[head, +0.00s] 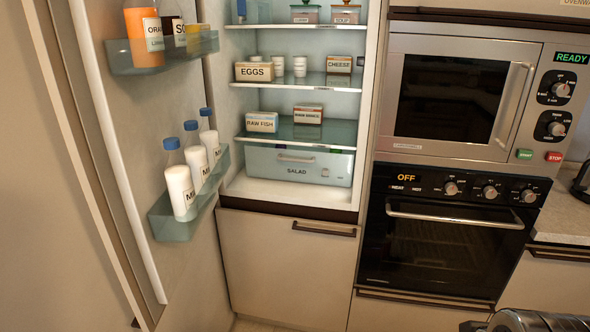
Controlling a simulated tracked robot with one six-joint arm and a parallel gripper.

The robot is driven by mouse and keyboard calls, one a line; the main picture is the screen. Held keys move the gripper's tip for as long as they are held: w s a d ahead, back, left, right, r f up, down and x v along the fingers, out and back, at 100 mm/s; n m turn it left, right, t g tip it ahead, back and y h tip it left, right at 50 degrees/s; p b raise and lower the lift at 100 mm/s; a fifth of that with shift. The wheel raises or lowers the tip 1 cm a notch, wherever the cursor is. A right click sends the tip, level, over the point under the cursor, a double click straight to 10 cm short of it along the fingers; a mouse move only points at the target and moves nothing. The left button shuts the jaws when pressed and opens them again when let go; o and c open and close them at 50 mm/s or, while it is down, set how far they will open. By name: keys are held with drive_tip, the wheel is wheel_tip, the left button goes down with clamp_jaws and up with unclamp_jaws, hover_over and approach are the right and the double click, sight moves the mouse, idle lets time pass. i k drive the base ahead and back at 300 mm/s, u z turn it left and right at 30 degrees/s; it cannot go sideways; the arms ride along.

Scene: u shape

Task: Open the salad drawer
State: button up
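The fridge door (100,150) stands wide open on the left. Part of my arm shows at the bottom right edge, far from the drawer. My gripper's fingertips are not visible.
Door racks hold milk bottles (180,185) and an orange bottle (142,35), close to the left of the fridge opening. Shelves above hold EGGS (254,71), RAW FISH (262,122) and CHEESE (339,64) boxes. A microwave (455,92) and an oven (440,240) stand to the right.

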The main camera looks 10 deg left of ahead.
sight(297, 160)
drive_tip(key=k, duration=0.65)
drive_tip(key=u, duration=0.65)
drive_tip(key=i, duration=1.3)
drive_tip(key=z, duration=0.05)
